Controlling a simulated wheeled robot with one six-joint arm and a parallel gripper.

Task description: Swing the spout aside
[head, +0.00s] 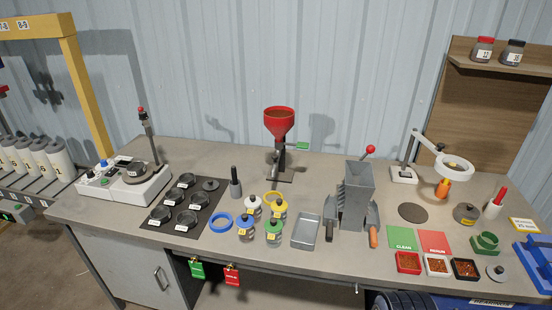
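A red funnel hopper (279,124) with brownish content stands at the back middle of the bench on a dark stand. A grey spout (275,168) hangs below it, slanting down and toward the front, above the area of the jars. A green tag or lever (302,146) sticks out to the right of the hopper's neck. The spout's lower end is small, and I cannot tell exactly what it is over. My gripper is not in view.
Several small jars (273,234) and a yellow ring stand in front of the hopper. A grey metal tray (306,231) and a grey machine with a red-knobbed lever (357,195) stand to the right. A black mat with dishes (166,225) lies left.

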